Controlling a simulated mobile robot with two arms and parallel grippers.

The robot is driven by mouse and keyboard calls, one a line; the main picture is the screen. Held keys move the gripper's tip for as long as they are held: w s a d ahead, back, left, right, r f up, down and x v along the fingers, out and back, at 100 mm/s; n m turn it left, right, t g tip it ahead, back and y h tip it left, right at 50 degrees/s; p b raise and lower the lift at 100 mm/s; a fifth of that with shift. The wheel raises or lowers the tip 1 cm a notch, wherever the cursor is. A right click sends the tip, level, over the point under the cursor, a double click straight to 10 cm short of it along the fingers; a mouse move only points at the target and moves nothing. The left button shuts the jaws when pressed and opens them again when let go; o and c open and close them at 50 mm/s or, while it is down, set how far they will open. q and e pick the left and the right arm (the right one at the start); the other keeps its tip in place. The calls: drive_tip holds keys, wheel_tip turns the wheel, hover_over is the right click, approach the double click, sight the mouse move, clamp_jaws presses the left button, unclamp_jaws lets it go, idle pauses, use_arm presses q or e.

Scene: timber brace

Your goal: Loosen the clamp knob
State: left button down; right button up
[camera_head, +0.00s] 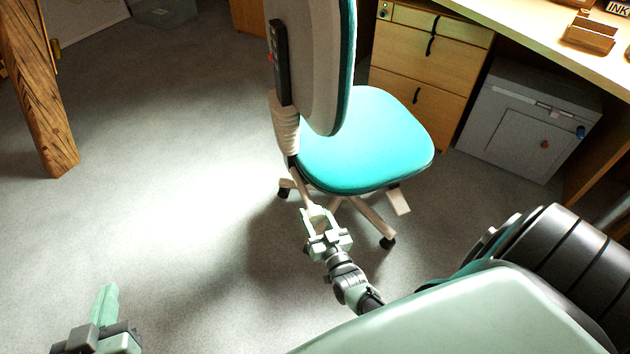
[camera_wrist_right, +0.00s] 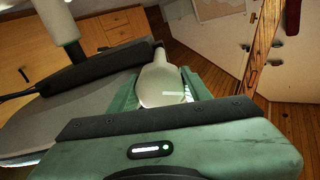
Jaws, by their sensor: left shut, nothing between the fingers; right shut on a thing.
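The office chair has a turquoise seat (camera_head: 365,140) and a grey backrest (camera_head: 312,60), turned with its back to the left. A pale rounded piece (camera_wrist_right: 160,82) with a white line on it, which looks like the clamp knob, sits between my right gripper's fingers in the right wrist view. My right gripper (camera_head: 315,216) is shut on it, low behind the chair, below the seat's rear edge. The gripper hides part of the knob in the head view. My left gripper (camera_head: 107,300) is shut and empty over bare floor at the lower left.
A timber beam (camera_head: 38,90) leans at the upper left; it also shows in the right wrist view (camera_wrist_right: 262,45). A wooden drawer unit (camera_head: 425,60), a grey cabinet (camera_head: 530,120) and a desk (camera_head: 560,45) stand at the right. The grey carpet at the left is clear.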

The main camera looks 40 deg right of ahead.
use_arm(q)
drive_tip(key=shift+f, duration=0.1)
use_arm(e)
drive_tip(key=shift+f, duration=0.1)
idle(0.3)
drive_tip(key=o, duration=1.4)
drive_tip(key=shift+c, duration=0.2)
drive_tip(key=shift+s+a, duration=0.1)
drive_tip(key=shift+s, duration=0.25)
use_arm(q)
drive_tip(key=s+a+f+g+y+p, duration=0.1)
drive_tip(key=s+a+f+g, duration=0.1)
drive_tip(key=s+f+g, duration=0.2)
wheel_tip(320, 180, down, 2)
drive_tip(key=shift+s+a+f+g+p, duration=0.2)
drive_tip(key=shift+s+g+p, duration=0.15)
drive_tip(key=shift+s, duration=0.45)
use_arm(e)
drive_tip(key=v, duration=0.7)
